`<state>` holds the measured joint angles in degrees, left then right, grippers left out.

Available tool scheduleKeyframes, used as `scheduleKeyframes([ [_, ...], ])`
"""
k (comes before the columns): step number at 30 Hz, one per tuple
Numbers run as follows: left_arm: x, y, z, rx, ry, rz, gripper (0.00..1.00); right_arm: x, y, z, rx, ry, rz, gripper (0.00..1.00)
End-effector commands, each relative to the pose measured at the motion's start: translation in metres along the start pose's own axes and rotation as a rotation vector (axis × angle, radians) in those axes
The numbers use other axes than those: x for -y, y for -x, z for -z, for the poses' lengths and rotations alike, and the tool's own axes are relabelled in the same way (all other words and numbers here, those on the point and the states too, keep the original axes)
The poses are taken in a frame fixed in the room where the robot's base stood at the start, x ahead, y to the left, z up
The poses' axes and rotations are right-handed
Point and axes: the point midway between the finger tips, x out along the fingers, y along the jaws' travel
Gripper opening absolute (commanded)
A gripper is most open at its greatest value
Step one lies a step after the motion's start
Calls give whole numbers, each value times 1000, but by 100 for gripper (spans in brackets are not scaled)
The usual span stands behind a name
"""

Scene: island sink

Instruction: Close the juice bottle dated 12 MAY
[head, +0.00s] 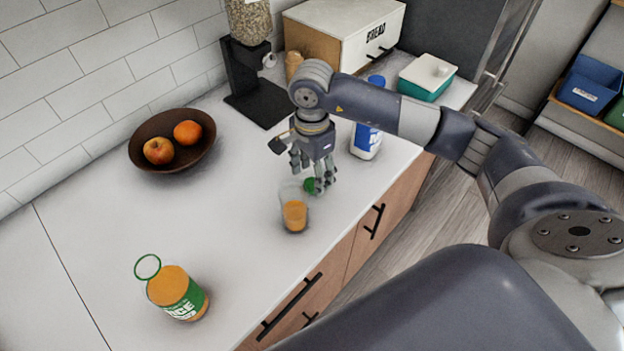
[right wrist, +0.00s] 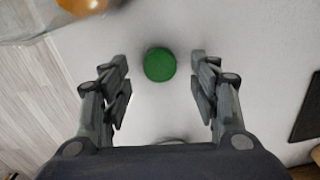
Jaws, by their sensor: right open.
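The juice bottle (head: 176,292) stands upright at the front left of the counter. It is orange with a green label, and its green-rimmed mouth is open. No 12 MAY date is readable. A round green cap (head: 310,186) lies on the counter to the right, just behind a glass of orange juice (head: 294,213). My right gripper (head: 314,178) is open and points down over the cap. In the right wrist view, the cap (right wrist: 160,65) sits centred between the fingertips of the gripper (right wrist: 160,80), with gaps on both sides. My left gripper is not in view.
The glass stands close to my right gripper. A blue-and-white bottle (head: 366,139) stands to its right. Behind are a fruit bowl (head: 143,127), a black dispenser (head: 262,104), a bread box (head: 345,35) and a teal dish (head: 427,78). The counter around the juice bottle is clear.

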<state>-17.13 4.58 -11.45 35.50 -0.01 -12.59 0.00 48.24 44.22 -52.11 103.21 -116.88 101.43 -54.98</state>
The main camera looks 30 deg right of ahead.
Motion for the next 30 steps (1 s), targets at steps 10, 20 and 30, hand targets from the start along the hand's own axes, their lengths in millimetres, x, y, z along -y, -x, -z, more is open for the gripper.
scheduleKeyframes([
  [10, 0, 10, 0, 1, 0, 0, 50, 0, -25, 0, -1, -1, 1, 56],
  [20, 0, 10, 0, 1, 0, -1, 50, 0, -25, 0, -1, -1, 1, 41],
  [30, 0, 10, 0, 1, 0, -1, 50, 0, -25, 0, -1, -1, 1, 23],
])
